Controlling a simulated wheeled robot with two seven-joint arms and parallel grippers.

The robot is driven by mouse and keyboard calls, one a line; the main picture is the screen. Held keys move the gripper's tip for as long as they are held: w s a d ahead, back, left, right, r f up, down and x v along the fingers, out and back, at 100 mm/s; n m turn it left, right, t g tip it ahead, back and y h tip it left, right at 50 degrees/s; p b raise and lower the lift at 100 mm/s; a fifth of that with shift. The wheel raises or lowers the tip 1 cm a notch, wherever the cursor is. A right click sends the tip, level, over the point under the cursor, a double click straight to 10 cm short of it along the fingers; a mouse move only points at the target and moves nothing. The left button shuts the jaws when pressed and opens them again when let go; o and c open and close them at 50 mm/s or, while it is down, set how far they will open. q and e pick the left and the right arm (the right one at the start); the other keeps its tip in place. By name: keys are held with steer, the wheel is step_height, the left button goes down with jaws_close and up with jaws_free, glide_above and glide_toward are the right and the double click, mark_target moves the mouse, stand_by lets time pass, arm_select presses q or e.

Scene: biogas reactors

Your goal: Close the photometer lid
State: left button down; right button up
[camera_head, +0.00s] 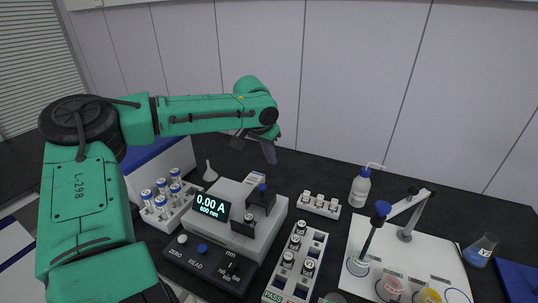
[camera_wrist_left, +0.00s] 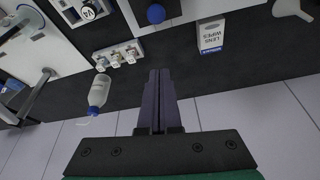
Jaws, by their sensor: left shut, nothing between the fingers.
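The photometer (camera_head: 257,239) is a white box with a lit display reading 0.00 A, 600 nm. Its dark lid (camera_head: 262,201) seems to stand raised at the back of a dark sample well (camera_head: 244,226), with a blue knob (camera_head: 262,187) on it. A vial cap seems to show in the well. In the left wrist view the blue knob (camera_wrist_left: 156,14) is at the top edge, and the lid is mostly cut off. My left gripper (camera_head: 270,158) is shut and empty, above and behind the photometer, apart from the lid. Its closed fingers show in the left wrist view (camera_wrist_left: 160,76).
A rack of blue-capped vials (camera_head: 176,210) stands left of the photometer. A lens wipes box (camera_wrist_left: 211,34) is behind it. A small white rack (camera_head: 319,206), a wash bottle (camera_head: 360,188) and a vial tray (camera_head: 276,286) are to the right. Pale wall panels close off the back.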

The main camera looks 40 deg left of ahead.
mark_target(267, 191)
arm_select(q)
steer(key=f+p, duration=0.1)
steer(key=f, duration=0.1)
steer(key=s+f+p, duration=0.1)
steer(key=f+p, duration=0.1)
steer(key=f, duration=0.1)
steer(key=shift+s+f, duration=0.3)
steer(key=shift+s, duration=0.05)
steer(key=shift+s+f, duration=0.2)
steer(key=shift+s, duration=0.15)
arm_select(e)
steer(key=r, duration=0.3)
steer(key=shift+w+r, duration=0.2)
steer(key=shift+w, duration=0.15)
arm_select(q)
steer(key=shift+w+d+f, duration=0.1)
steer(key=shift+w, duration=0.05)
arm_select(e)
steer(key=shift+r, duration=0.1)
